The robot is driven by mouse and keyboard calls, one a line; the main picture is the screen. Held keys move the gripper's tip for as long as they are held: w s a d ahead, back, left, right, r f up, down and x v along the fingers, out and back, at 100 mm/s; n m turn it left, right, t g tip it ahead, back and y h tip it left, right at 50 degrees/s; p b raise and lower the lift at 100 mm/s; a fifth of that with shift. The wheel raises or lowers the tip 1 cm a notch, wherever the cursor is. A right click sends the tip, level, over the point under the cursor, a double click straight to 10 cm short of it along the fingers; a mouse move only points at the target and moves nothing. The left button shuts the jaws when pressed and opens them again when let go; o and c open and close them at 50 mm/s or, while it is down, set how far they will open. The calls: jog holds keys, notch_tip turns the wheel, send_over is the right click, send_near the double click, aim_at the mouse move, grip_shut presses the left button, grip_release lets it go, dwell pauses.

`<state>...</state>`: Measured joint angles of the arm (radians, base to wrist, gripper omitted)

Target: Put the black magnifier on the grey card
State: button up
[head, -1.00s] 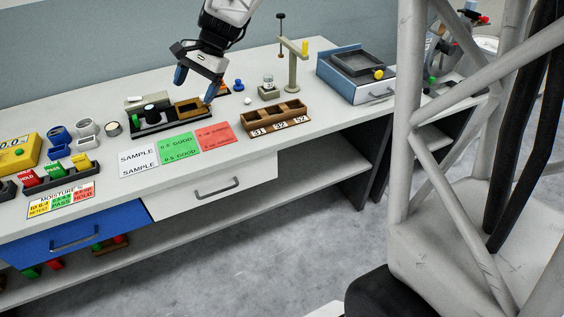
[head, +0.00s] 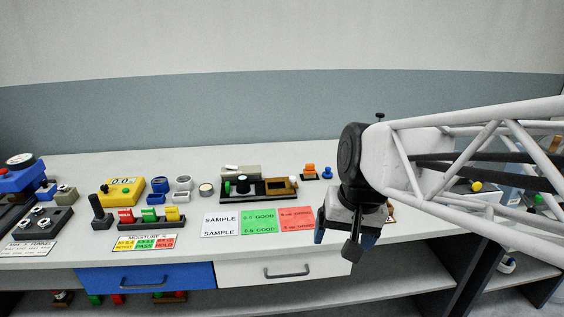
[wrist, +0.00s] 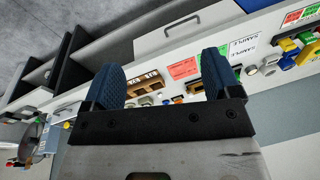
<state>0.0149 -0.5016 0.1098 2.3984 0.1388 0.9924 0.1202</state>
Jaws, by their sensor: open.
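A small round black piece (head: 242,184), possibly the black magnifier, stands on a black tray (head: 228,195) at the middle of the bench in the head view. A brown framed piece (head: 273,186) sits at the tray's right. No plainly grey card can be made out; a flat grey block (head: 241,172) lies behind the tray. My gripper (head: 346,238) is open and empty, right of the tray and near the bench's front edge. Its blue fingers also show in the wrist view (wrist: 160,78), with nothing between them touching.
White, green and red cards (head: 260,222) lie in front of the tray. A yellow meter (head: 121,192), blue and white cups (head: 160,185) and coloured blocks (head: 148,214) stand left. A wooden compartment box (wrist: 145,84) shows in the wrist view. My arm hides much of the bench's right side.

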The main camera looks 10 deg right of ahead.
jog(key=s+d+f+n+h, duration=0.1)
jog(key=s+d+f+n, duration=0.1)
jog(key=s, duration=0.5)
jog(key=shift+t+h, duration=0.3)
jog(key=shift+t, duration=0.1)
